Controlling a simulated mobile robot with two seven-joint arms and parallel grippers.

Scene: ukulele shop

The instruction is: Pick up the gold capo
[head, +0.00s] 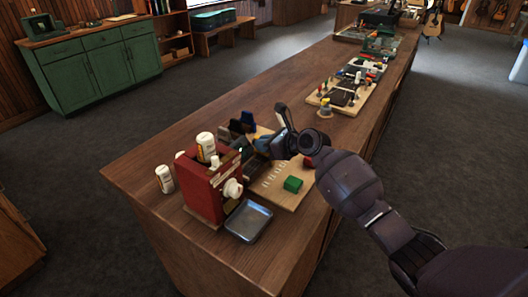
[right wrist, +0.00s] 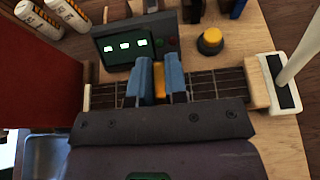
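The gold capo (right wrist: 160,83) shows in the right wrist view as a small yellow-gold piece at a dark fretted neck (right wrist: 207,84). The two blue fingers of my right gripper (right wrist: 159,78) stand on either side of it, and the gold fills the narrow gap between them. The lower part of the capo is hidden by my gripper's body. In the head view, my right gripper (head: 264,144) reaches down over the workbench from the right. The capo cannot be made out there. My left gripper is not in view.
A red box (head: 208,187) with white bottles stands left of the gripper on the wooden workbench (head: 150,150). A small screen (right wrist: 130,46) and a yellow button (right wrist: 210,39) lie just beyond the neck.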

